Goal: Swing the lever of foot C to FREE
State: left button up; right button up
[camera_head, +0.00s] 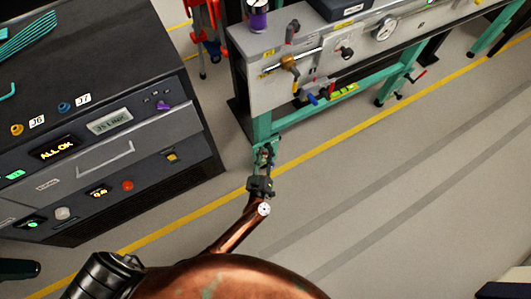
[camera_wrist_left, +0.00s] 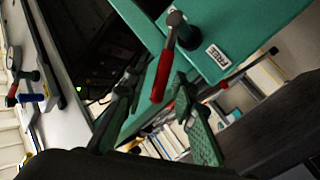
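A lever with a red handle (camera_wrist_left: 162,76) and a metal knob end shows in the left wrist view, on a teal foot (camera_wrist_left: 240,25). A white label reading FREE (camera_wrist_left: 216,56) is on the teal plate, right of the lever. No letter C is legible. My left gripper (camera_wrist_left: 156,98) is open, with one green-padded finger on each side of the handle's lower end; I cannot tell whether either touches it. In the head view my left gripper (camera_head: 265,155) is low at the teal leg (camera_head: 262,128) of the bench and partly hides the foot.
The grey bench (camera_head: 260,75) carries valves, a gauge and a purple-topped container. A dark control cabinet (camera_head: 190,130) stands close left of my gripper. Another bench foot with a red lever (camera_head: 420,74) is farther right.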

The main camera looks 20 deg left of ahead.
pick_arm(q)
grip_shut()
dwell(0.5)
